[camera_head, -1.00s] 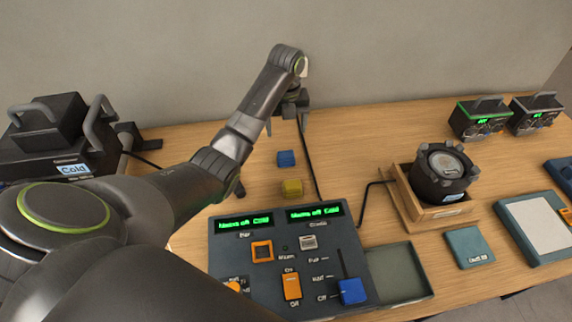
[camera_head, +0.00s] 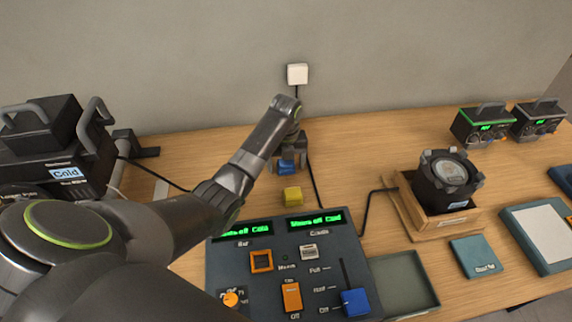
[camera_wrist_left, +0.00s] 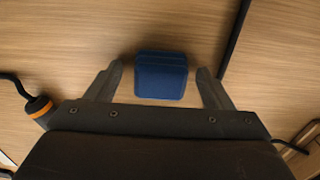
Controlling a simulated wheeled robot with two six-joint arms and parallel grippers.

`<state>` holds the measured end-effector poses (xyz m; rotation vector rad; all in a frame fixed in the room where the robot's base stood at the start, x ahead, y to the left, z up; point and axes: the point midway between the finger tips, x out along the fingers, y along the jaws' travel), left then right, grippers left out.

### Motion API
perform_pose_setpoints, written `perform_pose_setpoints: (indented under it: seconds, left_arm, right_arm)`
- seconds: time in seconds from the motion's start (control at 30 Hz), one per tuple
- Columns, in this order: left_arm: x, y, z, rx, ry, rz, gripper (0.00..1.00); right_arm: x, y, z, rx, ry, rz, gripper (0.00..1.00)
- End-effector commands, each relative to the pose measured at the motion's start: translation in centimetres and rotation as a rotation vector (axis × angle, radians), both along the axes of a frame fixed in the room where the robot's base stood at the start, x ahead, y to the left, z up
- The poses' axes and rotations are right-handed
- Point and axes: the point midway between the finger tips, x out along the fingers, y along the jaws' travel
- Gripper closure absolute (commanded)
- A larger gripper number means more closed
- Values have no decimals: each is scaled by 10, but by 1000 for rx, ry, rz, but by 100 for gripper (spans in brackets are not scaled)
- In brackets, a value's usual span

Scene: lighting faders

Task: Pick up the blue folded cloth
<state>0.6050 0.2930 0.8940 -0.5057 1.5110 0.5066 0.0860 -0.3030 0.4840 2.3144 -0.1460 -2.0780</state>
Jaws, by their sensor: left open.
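The blue folded cloth (camera_head: 287,167) is a small blue block-like bundle on the wooden table, behind the control panel. My left gripper (camera_head: 288,168) is over it, pointing down, and partly hides it in the head view. In the left wrist view the cloth (camera_wrist_left: 161,76) lies between the two spread fingers of my left gripper (camera_wrist_left: 162,80). A gap shows on each side of it, so the fingers do not appear to touch it. My right gripper is in neither view.
A yellow block (camera_head: 292,195) sits just in front of the cloth. The control panel (camera_head: 230,262) is nearer, with a shallow tray (camera_head: 425,298) beside it. A black cable (camera_head: 318,190) runs close on the right. Bare table (camera_head: 365,145) lies right of the cable.

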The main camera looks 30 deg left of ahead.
Motion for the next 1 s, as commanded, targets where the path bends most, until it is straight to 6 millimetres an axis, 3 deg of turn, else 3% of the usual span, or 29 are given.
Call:
perform_pose_setpoints:
  seconds: [0.17, 0.53, 0.8, 1.0]
  left_arm:
    - [0, 0, 0, 0, 0, 0, 27]
    - [0, 0, 0, 0, 0, -1, 74]
    - [1, 0, 4, 0, -2, -1, 74]
    - [2, 0, 36, 2, -7, -1, 74]
  right_arm:
    - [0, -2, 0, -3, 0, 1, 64]
    - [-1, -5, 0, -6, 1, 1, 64]
    - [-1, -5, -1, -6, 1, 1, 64]
    - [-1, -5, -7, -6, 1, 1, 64]
